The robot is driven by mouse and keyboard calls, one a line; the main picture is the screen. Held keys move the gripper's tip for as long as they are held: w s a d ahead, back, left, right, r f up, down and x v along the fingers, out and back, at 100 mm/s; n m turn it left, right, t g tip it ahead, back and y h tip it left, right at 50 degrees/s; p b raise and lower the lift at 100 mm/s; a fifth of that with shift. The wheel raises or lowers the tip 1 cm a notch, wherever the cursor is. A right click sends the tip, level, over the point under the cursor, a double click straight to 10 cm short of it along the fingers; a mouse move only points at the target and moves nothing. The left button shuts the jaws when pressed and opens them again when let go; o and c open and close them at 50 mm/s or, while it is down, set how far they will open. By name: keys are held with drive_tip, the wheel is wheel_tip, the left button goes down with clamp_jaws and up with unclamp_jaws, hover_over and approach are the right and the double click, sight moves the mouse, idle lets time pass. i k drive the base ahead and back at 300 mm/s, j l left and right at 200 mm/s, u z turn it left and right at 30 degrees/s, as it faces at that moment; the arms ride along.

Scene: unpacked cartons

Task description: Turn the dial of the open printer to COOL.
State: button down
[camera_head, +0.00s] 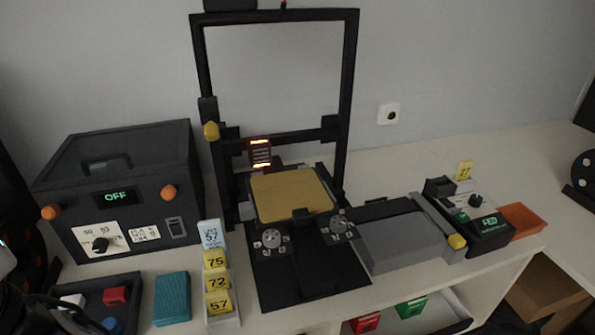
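The open printer (346,80) is a black upright frame around a tan bed (292,195), in the middle of the bench. A glowing orange-red light shows on its print head (260,152). Two round grey dials sit on its front, a left dial (271,238) and a right dial (338,223). Small marks surround each dial; I cannot read them or tell which mark is COOL. A dark part, likely my gripper (75,316), shows at the bottom left corner, far from both dials and partly cut off. Its fingers are not clear.
A tray (130,290), teal block (171,298) and yellow number tags (217,282) lie in front. A grey device (410,240) and orange tray (522,220) stand right.

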sight(475, 200)
drive_tip(key=j+z, duration=0.25)
drive_tip(key=z, duration=0.2)
drive_tip(key=k+j+z, duration=0.15)
drive_tip(key=z, duration=0.25)
drive_tip(key=k+j+z, duration=0.1)
drive_tip(key=j+z, duration=0.2)
drive_tip(key=z, duration=0.15)
